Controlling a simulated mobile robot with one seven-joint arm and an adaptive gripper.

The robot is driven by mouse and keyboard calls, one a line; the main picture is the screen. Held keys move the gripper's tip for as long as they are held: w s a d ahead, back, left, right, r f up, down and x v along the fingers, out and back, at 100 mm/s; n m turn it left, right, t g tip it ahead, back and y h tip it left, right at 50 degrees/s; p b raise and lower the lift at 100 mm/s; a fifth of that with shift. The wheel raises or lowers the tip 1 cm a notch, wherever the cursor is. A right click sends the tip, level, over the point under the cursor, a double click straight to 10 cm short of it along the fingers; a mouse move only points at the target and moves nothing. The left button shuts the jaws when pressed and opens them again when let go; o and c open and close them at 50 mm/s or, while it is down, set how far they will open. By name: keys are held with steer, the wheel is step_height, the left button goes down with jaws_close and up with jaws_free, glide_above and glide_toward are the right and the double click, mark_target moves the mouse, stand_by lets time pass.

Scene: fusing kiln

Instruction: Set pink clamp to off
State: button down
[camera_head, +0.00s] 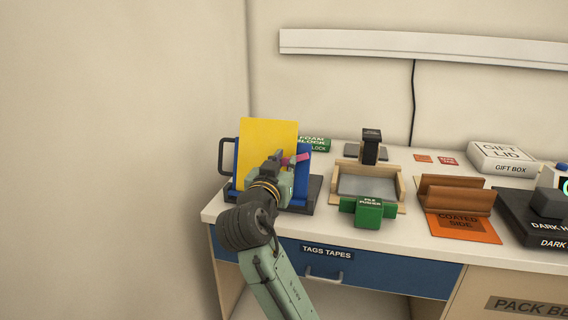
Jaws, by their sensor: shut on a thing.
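The pink clamp (301,157) shows as a short pink bar in front of the yellow sheet (268,137), slanting up to the right. The sheet stands upright against a blue board (236,166) on a dark base at the left end of the bench. My gripper (287,163) reaches up from the front and is shut on the pink clamp. The gripper and wrist hide the clamp's lower part and its mount. I cannot read any on or off mark.
The foam block (317,144) lies just behind on the right. Right of the stand are a wooden tray (366,187) with a green pusher (367,211), a brown holder (455,195) and a gift box lid (502,157). The wall is close on the left.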

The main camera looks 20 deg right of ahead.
steer(key=shift+s+d+f+n+t+y+p, duration=0.15)
steer(key=shift+s+d+f+n+y, duration=0.6)
steer(key=shift+n, duration=1.85)
steer(key=shift+s+d+f+n+t+y+p, duration=0.15)
steer(key=shift+n+y, duration=1.05)
steer(key=shift+n, duration=1.4)
steer(key=shift+s+d+f+n+y+p, duration=0.1)
steer(key=shift+s+d+f+n+y, duration=0.65)
steer(key=shift+n, duration=1.85)
steer(key=shift+w+a+r, duration=0.15)
steer(key=shift+a+r, duration=0.15)
steer(key=shift+r, duration=0.05)
steer(key=c, duration=1.5)
jaws_free()
